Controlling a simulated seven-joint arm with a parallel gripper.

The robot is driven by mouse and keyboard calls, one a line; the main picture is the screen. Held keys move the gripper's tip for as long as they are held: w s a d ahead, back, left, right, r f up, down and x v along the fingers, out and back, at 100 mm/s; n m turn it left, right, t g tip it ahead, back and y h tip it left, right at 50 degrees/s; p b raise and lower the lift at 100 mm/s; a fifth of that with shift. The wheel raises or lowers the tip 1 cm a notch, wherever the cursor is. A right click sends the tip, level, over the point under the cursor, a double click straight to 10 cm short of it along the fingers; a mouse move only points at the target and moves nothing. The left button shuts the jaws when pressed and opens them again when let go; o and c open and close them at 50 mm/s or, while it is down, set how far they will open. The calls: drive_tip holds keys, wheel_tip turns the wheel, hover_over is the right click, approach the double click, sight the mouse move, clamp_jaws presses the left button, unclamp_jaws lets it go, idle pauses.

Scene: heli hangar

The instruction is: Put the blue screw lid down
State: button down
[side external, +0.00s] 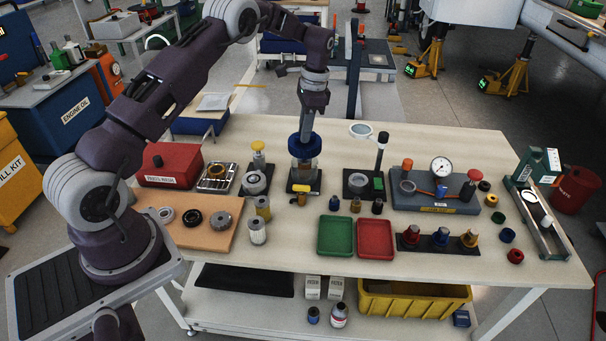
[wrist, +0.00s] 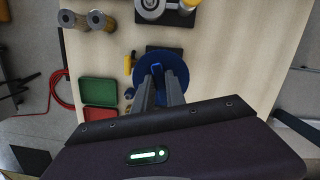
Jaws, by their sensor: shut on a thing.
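The blue screw lid (side external: 295,149) is a wide, ribbed round cap. My gripper (side external: 306,134) points straight down and is shut on it.
Left of the jar is a grey round part with a yellow knob (side external: 257,178); to the right stands a black-topped post (side external: 382,145). A gauge fixture (side external: 436,188), green tray (side external: 335,235) and red tray (side external: 375,239) are nearby.

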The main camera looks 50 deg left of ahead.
drive_tip(key=s+d+f+m, duration=0.3)
drive_tip(key=s+d+m, duration=0.1)
drive_tip(key=s+d, duration=0.95)
drive_tip(key=f, duration=0.9)
drive_tip(key=shift+s+a+f, duration=0.1)
drive_tip(key=shift+s+f, duration=0.2)
drive_tip(key=shift+f, duration=0.2)
drive_tip(key=shift+f, duration=0.1)
drive_tip(key=c, duration=1.4)
unclamp_jaws()
drive_tip(key=shift+o, duration=0.2)
